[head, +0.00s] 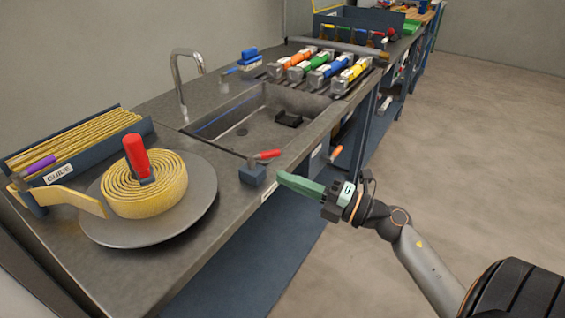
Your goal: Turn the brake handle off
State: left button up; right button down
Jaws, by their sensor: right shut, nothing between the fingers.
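A small red handle (267,155) sticks out to the right from a dark blue block (252,173) at the front edge of the counter; it looks like the brake handle. My right gripper (284,179) comes in from the right with its green fingers together and nothing held. Its fingertips show just right of and below the red handle, near the counter edge. I cannot tell whether they touch the block. My left gripper is not in view.
A coil of yellow band (173,190) with an upright red knob (137,154) sits on a round grey plate (203,205) at left. A sink (255,120) with a tap (180,75) lies behind. Several coloured clamps (320,73) stand farther back. The floor at right is clear.

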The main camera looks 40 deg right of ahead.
aim_at(265, 158)
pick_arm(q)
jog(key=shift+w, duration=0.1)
pick_arm(e)
jog(key=shift+w+d+r, duration=0.15)
jog(key=shift+w, duration=0.5)
jog(key=shift+w+d+r, duration=0.1)
jog(key=shift+w+d, duration=0.1)
jog(key=shift+w, duration=0.5)
jog(key=shift+w+d+r, duration=0.15)
jog(key=shift+w, duration=0.5)
pick_arm(q)
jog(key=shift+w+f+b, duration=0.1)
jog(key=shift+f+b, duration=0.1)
jog(key=shift+b, duration=0.35)
pick_arm(e)
jog(key=shift+w+d+n+g+y, duration=0.2)
jog(key=shift+n+g+y, duration=0.1)
jog(key=shift+y, duration=0.1)
